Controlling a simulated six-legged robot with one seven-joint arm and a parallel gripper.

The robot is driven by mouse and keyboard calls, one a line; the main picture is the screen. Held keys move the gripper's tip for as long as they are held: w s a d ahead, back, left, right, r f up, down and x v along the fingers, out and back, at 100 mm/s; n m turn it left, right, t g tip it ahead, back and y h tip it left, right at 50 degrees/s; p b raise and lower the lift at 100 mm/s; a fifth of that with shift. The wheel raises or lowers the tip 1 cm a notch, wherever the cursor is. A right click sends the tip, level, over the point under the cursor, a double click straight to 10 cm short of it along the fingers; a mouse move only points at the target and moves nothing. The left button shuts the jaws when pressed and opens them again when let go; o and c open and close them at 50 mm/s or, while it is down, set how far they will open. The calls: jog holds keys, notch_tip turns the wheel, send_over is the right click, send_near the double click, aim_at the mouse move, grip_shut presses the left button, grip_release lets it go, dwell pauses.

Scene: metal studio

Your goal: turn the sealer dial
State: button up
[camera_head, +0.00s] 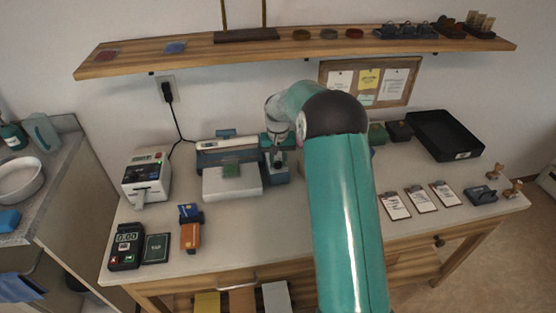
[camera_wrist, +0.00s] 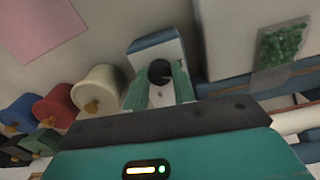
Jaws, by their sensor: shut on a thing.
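The sealer (camera_head: 232,182) is a blue and white machine at the back of the table, left of my arm. In the wrist view, its round black dial (camera_wrist: 159,71) with a light pointer mark sits on the blue and white end block (camera_wrist: 152,46). My gripper (camera_wrist: 160,84) has its two teal fingers on either side of the dial and is shut on it. In the head view, my gripper (camera_head: 279,158) is at the sealer's right end, and the dial is hidden there. A clear bag with green contents (camera_wrist: 278,45) lies on the sealer.
Coloured spools (camera_wrist: 97,90) stand close to my gripper in the wrist view. A label printer (camera_head: 147,178) stands left of the sealer, a black tray (camera_head: 446,137) at the back right. A wooden shelf (camera_head: 200,53) hangs above. Clipboards (camera_head: 420,199) lie at the right.

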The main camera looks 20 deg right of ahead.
aim_at(278, 163)
jog(key=m, duration=0.7)
jog(key=shift+r, duration=0.1)
dwell(0.4)
jog(key=o, duration=1)
notch_tip(278, 163, up, 14)
dwell(0.4)
